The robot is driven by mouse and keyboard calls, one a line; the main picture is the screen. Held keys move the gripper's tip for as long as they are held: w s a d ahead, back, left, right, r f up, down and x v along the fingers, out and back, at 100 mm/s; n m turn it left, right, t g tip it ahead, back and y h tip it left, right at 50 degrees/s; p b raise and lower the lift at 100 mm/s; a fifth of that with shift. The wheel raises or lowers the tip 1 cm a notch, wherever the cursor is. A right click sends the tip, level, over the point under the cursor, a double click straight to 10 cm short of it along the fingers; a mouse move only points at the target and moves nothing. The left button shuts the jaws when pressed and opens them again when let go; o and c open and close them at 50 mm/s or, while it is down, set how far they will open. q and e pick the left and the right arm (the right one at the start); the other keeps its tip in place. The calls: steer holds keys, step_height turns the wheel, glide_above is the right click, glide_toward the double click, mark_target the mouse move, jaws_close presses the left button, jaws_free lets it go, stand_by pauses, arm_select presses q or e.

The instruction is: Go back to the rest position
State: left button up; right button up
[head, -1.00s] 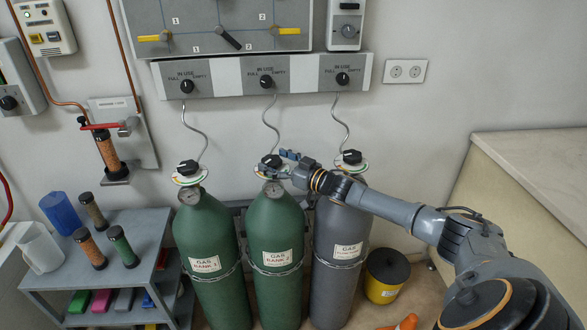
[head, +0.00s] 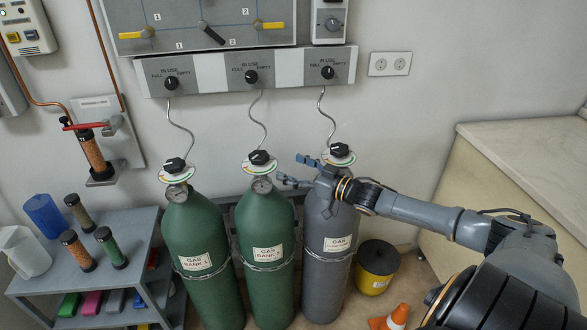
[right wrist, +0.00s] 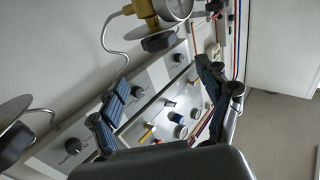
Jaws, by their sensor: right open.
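My right gripper (head: 297,171) is open and empty, in front of the wall between the middle green gas cylinder (head: 263,225) and the grey gas cylinder (head: 329,240). Its wrist covers part of the grey cylinder's top. In the right wrist view the two fingers of my right gripper (right wrist: 155,105) are spread apart, with the wall panel (right wrist: 165,120) behind them. The middle cylinder's black valve knob (head: 258,158) stands clear to the left of the fingers. My left gripper is not in view.
Another green cylinder (head: 203,250) stands at left. A grey shelf cart (head: 130,240) holds small cylinders and jugs. A yellow bucket (head: 376,268) and an orange cone (head: 398,316) are on the floor near my right arm. A pale counter (head: 530,138) is at right. The knob panel (head: 212,76) is above.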

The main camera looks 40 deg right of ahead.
stand_by(0.4)
steer(key=s+a+f+g+h, duration=0.1)
steer(key=s+a+f+g, duration=0.2)
steer(key=s+a+f, duration=0.5)
steer(key=s+a+f+g+h, duration=0.2)
steer(key=s+a+f+g, duration=0.2)
steer(key=a+f, duration=0.65)
steer(key=s+a+r+m+g+h, duration=0.1)
steer(key=s+a+g, duration=0.25)
steer(key=s, duration=0.65)
steer(key=s+a+r+g+h, duration=0.1)
steer(key=s+a+g, duration=0.25)
steer(key=s, duration=0.55)
step_height(320, 180, down, 28)
steer(key=s+g, duration=0.1)
steer(key=s, duration=0.1)
steer(key=s+d+f+g, duration=0.1)
steer(key=s+d+f, duration=0.1)
steer(key=s+f, duration=1.3)
steer(key=shift+s+d, duration=0.35)
steer(key=shift+s, duration=0.45)
